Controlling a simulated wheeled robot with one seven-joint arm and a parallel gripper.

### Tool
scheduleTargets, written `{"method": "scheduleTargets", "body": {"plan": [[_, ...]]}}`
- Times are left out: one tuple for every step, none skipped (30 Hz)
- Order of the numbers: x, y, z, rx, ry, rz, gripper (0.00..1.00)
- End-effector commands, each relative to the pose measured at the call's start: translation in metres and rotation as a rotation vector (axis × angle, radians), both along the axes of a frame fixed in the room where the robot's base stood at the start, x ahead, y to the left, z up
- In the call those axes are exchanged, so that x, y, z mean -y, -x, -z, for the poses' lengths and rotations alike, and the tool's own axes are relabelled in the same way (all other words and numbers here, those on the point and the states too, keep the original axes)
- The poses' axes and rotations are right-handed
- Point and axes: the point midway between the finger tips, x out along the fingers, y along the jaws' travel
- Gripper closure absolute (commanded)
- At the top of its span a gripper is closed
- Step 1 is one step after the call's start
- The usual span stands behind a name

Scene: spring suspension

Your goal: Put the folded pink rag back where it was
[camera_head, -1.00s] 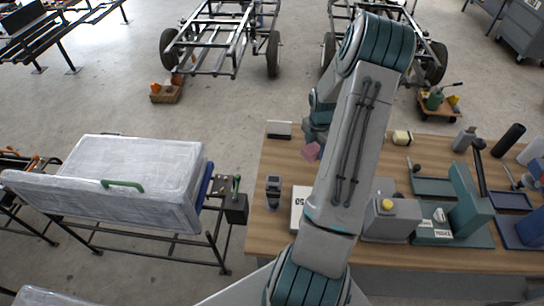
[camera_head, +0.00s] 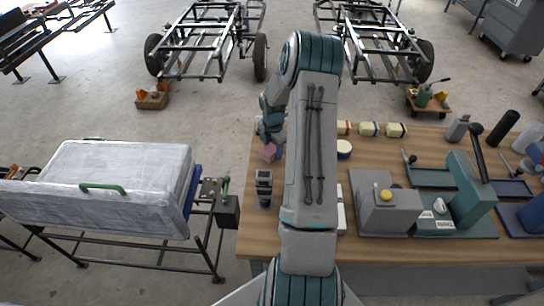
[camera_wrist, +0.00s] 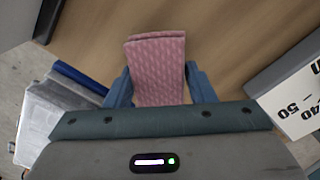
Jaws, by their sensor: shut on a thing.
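The folded pink rag (camera_wrist: 157,68) is held between the two blue fingers of my gripper (camera_wrist: 160,88) in the wrist view. Its folded edge sticks out past the fingertips, with brown tabletop behind it. In the head view the pink rag (camera_head: 268,152) shows just below my gripper (camera_head: 274,146), over the left part of the wooden table (camera_head: 250,215). I cannot tell whether the rag touches the tabletop.
A dark device (camera_head: 264,188) stands at the table's left edge. A grey machine with a yellow knob (camera_head: 388,214) and a green press (camera_head: 470,195) stand to the right. A wrapped case (camera_head: 120,180) lies on the left rack.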

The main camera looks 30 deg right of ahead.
Motion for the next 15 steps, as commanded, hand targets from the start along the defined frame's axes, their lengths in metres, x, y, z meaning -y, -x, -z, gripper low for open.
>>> {"method": "scheduleTargets", "body": {"plan": [[-0.001, 0.000, 0.014, -0.001, -0.001, -0.001, 0.69], [-0.001, 0.000, 0.018, -0.002, -0.002, -0.001, 0.69], [-0.001, 0.000, 0.023, -0.002, -0.002, -0.002, 0.69], [-0.001, 0.000, 0.026, -0.002, -0.002, -0.002, 0.69], [-0.001, 0.000, 0.027, -0.001, -0.001, -0.001, 0.69], [-0.001, 0.000, 0.027, -0.001, -0.001, -0.001, 0.69], [-0.001, 0.000, 0.026, 0.000, -0.001, -0.001, 0.69], [-0.001, 0.000, 0.026, 0.000, 0.000, -0.001, 0.69], [-0.001, 0.000, 0.025, 0.000, 0.000, -0.001, 0.69], [-0.001, 0.000, 0.025, 0.000, -0.001, -0.001, 0.69], [-0.001, 0.000, 0.025, 0.000, -0.001, -0.001, 0.69], [0.000, 0.000, 0.025, 0.000, -0.001, -0.001, 0.69], [-0.001, 0.000, 0.026, 0.000, -0.001, -0.001, 0.69], [-0.001, 0.000, 0.027, -0.001, -0.001, -0.001, 0.69], [-0.001, 0.000, 0.028, -0.001, -0.001, -0.001, 0.69]]}}
